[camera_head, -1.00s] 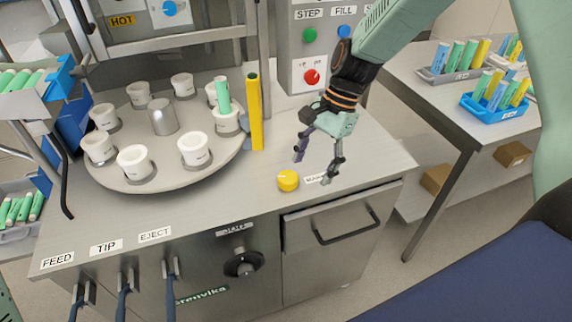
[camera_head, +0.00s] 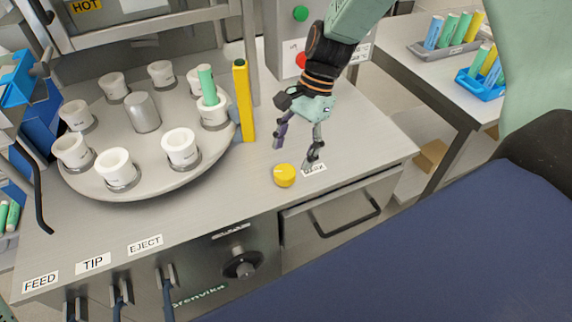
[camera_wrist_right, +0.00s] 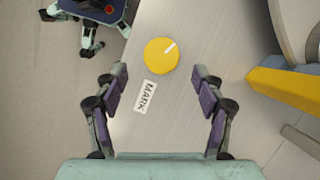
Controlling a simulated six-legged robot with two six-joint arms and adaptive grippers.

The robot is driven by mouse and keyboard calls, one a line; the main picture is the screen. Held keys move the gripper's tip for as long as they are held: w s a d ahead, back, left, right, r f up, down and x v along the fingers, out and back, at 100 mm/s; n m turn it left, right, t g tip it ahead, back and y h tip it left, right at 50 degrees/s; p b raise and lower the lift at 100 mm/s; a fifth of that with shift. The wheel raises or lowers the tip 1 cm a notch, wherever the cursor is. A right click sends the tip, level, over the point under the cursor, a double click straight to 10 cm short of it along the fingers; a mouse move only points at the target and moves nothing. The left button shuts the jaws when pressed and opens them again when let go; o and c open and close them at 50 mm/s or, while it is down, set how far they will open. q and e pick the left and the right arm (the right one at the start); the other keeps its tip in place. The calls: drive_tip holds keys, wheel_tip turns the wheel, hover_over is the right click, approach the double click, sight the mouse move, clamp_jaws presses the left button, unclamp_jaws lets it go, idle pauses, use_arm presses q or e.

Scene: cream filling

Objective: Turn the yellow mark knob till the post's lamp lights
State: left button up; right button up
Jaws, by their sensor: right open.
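The yellow mark knob (camera_head: 284,175) sits on the counter top near its front edge, beside a label reading MARK (camera_head: 314,169). In the right wrist view the knob (camera_wrist_right: 161,54) shows a white pointer line toward its upper right. My right gripper (camera_head: 298,155) is open and empty, just behind and right of the knob, its fingers pointing down. In the wrist view the knob lies beyond and between the two fingertips, touching neither. The yellow post (camera_head: 244,103) stands upright behind the knob, next to the turntable; its dark top shows no light. My left gripper is not in view.
A round turntable (camera_head: 160,184) with several white cups stands left of the post; one cup holds a green tube (camera_head: 207,86). Labelled levers and a black dial (camera_head: 243,264) are on the counter's front.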

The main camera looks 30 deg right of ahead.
sight(287, 171)
drive_tip(key=x, duration=0.5)
drive_tip(key=shift+w+b, duration=0.1)
drive_tip(key=shift+b, duration=0.25)
